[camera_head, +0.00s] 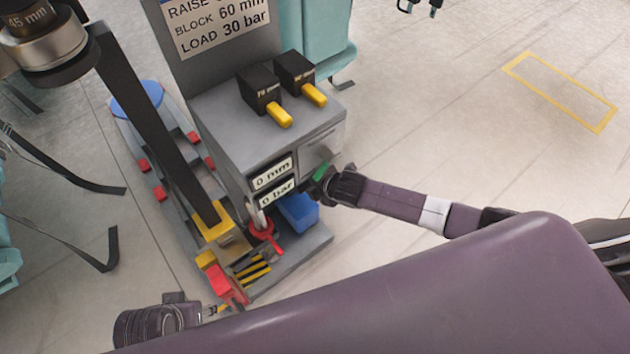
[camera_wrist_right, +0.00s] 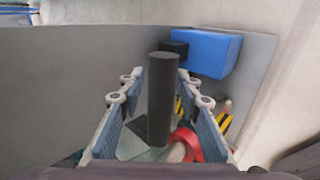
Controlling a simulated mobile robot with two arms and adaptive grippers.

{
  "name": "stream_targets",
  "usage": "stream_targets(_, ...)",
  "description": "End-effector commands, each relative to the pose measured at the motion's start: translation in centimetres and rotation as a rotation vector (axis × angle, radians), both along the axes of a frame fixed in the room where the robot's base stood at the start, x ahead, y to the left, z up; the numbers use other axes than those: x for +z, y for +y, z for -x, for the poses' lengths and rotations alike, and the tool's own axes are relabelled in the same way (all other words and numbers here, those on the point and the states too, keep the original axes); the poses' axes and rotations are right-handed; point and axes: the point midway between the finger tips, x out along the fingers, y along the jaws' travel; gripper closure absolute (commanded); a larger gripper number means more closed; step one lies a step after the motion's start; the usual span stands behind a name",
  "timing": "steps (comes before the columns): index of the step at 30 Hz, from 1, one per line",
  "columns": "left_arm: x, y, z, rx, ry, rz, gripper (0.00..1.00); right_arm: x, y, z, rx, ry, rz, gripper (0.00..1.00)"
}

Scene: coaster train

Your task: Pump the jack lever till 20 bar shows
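The grey jack cabinet (camera_head: 235,130) has a display reading 0 bar (camera_head: 277,192) and another reading 0 mm (camera_head: 272,172). A red ring-shaped part (camera_head: 262,232) sits low in front of it and also shows in the right wrist view (camera_wrist_right: 186,143). My right gripper (camera_head: 322,182) is beside the cabinet's right front. In the right wrist view a dark cylindrical handle (camera_wrist_right: 161,100) stands between its two blue finger pads; I cannot tell whether they press on it. My left gripper (camera_head: 215,311) is low at the left, near a red block (camera_head: 222,282); its fingers are too small to read.
Two black units with yellow levers (camera_head: 279,115) are on the cabinet top. A long dark bar (camera_head: 155,125) runs down to a yellow block (camera_head: 214,224). The floor at right is mostly clear.

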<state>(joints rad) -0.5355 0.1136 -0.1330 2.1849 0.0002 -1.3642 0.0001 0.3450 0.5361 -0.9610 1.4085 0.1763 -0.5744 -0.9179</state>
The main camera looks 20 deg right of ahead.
Motion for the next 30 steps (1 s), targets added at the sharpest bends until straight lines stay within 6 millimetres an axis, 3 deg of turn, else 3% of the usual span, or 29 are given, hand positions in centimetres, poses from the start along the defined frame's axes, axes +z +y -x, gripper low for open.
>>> stream_targets(18, 0.0, 0.0, 0.0, 0.000, 0.000, 0.000, 0.60, 6.9, -2.1, 5.7, 0.002, -0.004, -0.001, 0.69)
stream_targets(30, 0.0, 0.0, 0.0, 0.000, 0.000, -0.001, 0.60, 7.8, -2.3, 6.5, 0.001, -0.004, -0.001, 0.69)
